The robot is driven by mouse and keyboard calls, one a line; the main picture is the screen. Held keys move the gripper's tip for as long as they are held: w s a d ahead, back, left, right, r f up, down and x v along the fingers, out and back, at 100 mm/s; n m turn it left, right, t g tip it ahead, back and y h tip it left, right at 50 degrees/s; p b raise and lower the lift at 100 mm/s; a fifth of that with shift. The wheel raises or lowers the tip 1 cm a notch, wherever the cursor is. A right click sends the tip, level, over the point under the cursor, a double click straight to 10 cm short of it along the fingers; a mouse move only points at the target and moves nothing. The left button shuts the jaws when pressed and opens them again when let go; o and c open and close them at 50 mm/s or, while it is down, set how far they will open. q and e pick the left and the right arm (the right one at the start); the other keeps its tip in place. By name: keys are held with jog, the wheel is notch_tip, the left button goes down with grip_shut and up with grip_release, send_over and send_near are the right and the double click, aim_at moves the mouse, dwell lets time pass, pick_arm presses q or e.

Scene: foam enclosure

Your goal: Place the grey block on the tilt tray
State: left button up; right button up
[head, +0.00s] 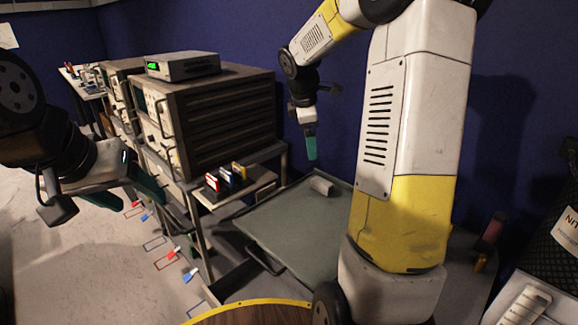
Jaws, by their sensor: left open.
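A small light grey block (322,186) lies on the far part of a flat grey-green tray (285,232), which looks like the tilt tray. The tray's right part is hidden behind my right arm. My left gripper (127,192) is at the left, open and empty, with green fingers spread. It is well apart from the block and the tray. My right gripper (311,146) hangs with its green fingertips pointing down, above the tray's far edge and near the block. Its fingers overlap in this view, so their opening does not show.
A rack of brown-sided instruments (215,115) stands behind on a bench. A small shelf (235,187) holds red, blue and yellow items left of the tray. A round wooden top with yellow rim (255,315) is in front. A black mesh container (555,220) stands right.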

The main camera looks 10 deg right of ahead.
jog(key=s+a+r+m+t+y, duration=0.1)
jog(key=s+a+r+m, duration=0.1)
jog(key=s+m, duration=0.3)
jog(key=s+a+r+m+y, duration=0.2)
jog(key=s+a+m, duration=0.3)
jog(key=s, duration=0.8)
jog(key=s+a+r+m+t+y, duration=0.1)
jog(key=s+a+r+m, duration=0.1)
jog(key=s+m, duration=0.3)
jog(key=s+a, duration=0.1)
jog(key=s, duration=0.3)
jog(key=shift+s+a+t+y, duration=0.3)
jog(key=shift+y, duration=0.1)
